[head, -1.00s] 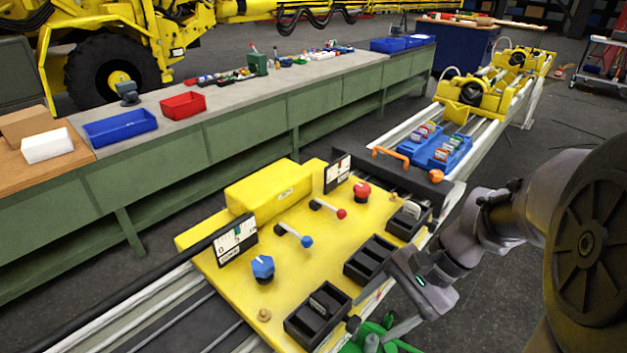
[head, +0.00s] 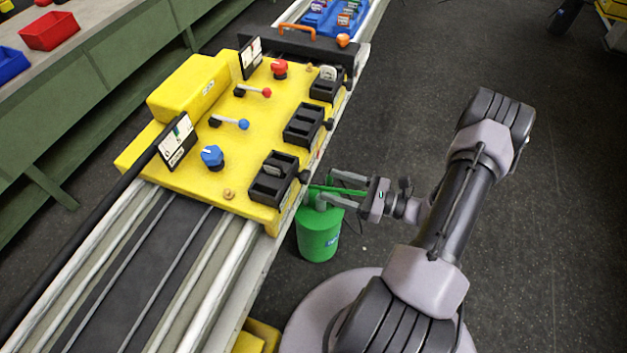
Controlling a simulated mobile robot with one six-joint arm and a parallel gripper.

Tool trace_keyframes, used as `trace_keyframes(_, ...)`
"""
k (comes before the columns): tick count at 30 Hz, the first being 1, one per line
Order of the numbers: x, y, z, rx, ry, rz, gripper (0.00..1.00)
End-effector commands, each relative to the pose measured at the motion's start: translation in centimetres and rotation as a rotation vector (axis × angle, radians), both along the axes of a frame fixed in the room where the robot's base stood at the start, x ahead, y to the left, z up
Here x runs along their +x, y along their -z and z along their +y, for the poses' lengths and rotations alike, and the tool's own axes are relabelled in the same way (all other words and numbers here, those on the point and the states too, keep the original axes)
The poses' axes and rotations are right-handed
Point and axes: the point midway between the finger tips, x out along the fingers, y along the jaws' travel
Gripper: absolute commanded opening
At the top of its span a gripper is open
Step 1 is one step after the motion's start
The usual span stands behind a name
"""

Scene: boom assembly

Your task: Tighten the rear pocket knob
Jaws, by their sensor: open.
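Three black pockets sit along the right edge of a yellow panel: a near one (head: 258,189), a middle one (head: 295,137) and a far one (head: 322,93). Each has a small black knob on its right side: the near knob (head: 304,177), the middle knob (head: 329,124) and a far one, hard to make out. The picture does not mark which is the rear pocket. The near pocket holds a dark block, the far one a light grey piece; the middle one looks empty. My gripper (head: 327,189) is open, its fingers pointing left, just right of the near knob and apart from it.
A green canister (head: 318,238) stands below my gripper, close to the rail. Blue (head: 212,156) and red (head: 280,68) knobs and two levers stand on the panel. An orange handle (head: 297,29) is at the far end.

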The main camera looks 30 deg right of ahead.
Motion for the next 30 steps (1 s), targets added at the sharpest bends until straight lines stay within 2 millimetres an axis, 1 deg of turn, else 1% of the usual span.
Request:
trace_keyframes(1,1.0,0.1,1.0,0.001,-0.005,0.001,0.59)
trace_keyframes(3,2.3,0.1,2.0,0.001,-0.006,0.001,0.59)
trace_keyframes(7,4.0,0.1,3.2,0.001,-0.004,0.001,0.59)
trace_keyframes(12,4.8,0.0,3.8,-0.001,-0.002,0.001,0.59)
trace_keyframes(18,4.9,0.0,3.9,-0.001,-0.001,0.001,0.59)
trace_keyframes(19,4.9,0.0,3.9,-0.001,-0.001,0.001,0.57)
trace_keyframes(23,4.9,0.0,3.8,0.000,-0.002,0.001,0.31)
trace_keyframes(24,4.9,0.0,3.8,0.000,-0.002,0.001,0.24)
trace_keyframes(26,4.9,0.0,3.8,0.000,-0.002,0.001,0.12)
trace_keyframes(27,4.9,0.0,3.8,0.000,-0.002,0.001,0.04)
trace_keyframes(28,4.8,0.0,3.8,0.000,-0.002,0.001,0.00)
trace_keyframes(30,4.8,0.0,3.8,0.000,-0.002,0.001,0.00)
